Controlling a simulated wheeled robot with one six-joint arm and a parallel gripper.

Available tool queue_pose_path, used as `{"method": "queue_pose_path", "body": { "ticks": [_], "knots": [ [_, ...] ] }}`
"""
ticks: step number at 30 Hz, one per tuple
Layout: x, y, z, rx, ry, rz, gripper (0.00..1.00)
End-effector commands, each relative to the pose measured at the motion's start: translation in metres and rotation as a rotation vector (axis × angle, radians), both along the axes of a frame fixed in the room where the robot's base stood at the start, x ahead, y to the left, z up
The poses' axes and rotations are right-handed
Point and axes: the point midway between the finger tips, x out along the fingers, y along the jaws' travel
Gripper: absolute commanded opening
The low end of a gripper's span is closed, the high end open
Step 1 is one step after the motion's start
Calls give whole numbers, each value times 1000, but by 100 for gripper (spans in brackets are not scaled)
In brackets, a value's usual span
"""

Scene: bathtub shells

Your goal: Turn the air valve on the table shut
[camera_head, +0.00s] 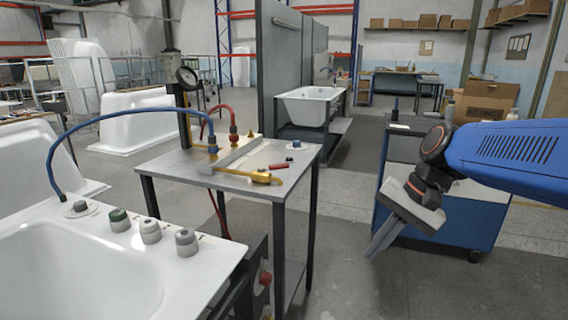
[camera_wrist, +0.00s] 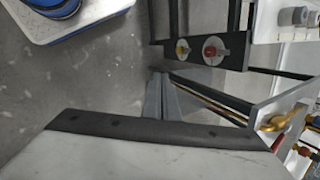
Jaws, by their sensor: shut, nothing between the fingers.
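A brass-yellow fitting with a long lever (camera_head: 258,177) lies on the grey metal table (camera_head: 190,160) in the head view; it looks like the air valve. It also shows at the right edge of the wrist view (camera_wrist: 281,119). Whether its lever is across or along the pipe is too small to tell. My gripper (camera_head: 372,252) is shut and empty, pointing down over the floor to the right of the table, well apart from the valve. In the wrist view its fingertips (camera_wrist: 157,78) are together.
Blue (camera_head: 105,115) and red (camera_head: 217,112) hoses arch near the table's back, beside a gauge (camera_head: 187,78). A white tub (camera_head: 90,275) with several grey knobs is front left. A blue cart (camera_head: 440,215) stands behind my arm. Floor between table and cart is clear.

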Motion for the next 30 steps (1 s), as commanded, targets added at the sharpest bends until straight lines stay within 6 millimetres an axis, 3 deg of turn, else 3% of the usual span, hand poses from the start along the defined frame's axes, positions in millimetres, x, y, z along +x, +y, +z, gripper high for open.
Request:
{"method": "queue_pose_path", "body": {
  "ticks": [3,6,15,22,30],
  "knots": [
    [-26,-14,-11,-86,-87,63,0],
    [-39,-24,-18,-149,-146,112,0],
    [-61,-45,-28,-283,-266,229,0],
    [-65,-58,-23,-396,-369,345,0],
    [-39,-56,8,-479,-449,463,0]
  ]
}}
